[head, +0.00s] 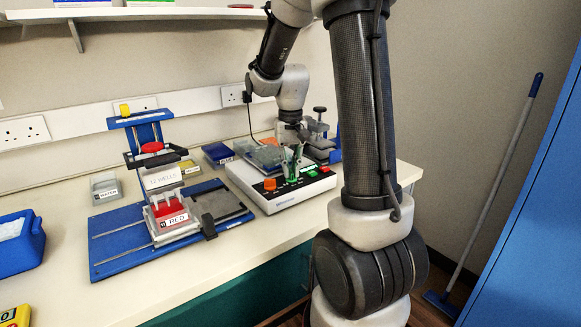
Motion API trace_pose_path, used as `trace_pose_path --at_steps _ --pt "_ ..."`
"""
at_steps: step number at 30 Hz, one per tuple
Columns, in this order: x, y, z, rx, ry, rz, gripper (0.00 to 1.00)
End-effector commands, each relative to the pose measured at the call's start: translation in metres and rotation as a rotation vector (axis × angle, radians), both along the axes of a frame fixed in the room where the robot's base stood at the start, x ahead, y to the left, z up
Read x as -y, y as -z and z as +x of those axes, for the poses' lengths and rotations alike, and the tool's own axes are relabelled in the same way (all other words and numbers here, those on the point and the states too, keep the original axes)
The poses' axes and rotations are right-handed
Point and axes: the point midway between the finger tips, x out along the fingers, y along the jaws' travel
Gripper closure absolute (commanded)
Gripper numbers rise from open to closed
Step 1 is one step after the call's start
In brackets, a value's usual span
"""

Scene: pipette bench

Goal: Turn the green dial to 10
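A white device (283,204) with a black front strip stands on the bench, right of centre. An orange knob (270,184) is at the left of its strip. A green part (309,173) shows towards the right of the strip; at this size I cannot tell whether it is the dial or read any scale on it.
Left of the device is a blue-based stand (110,249) with a red block and a white "12 WELLS" plate. Behind the device are a blue box (218,153) and grey equipment (318,141). A blue tub (18,246) stands far left. The front bench strip is mostly clear.

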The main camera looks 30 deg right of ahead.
Motion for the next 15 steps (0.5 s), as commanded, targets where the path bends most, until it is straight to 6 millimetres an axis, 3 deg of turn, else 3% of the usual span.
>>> trace_pose_path --at_steps 11,15 --pt "0.000 -0.001 -0.001 -0.002 0.000 0.001 0.71" --pt "0.000 -0.014 0.000 0.001 0.000 0.001 0.71"
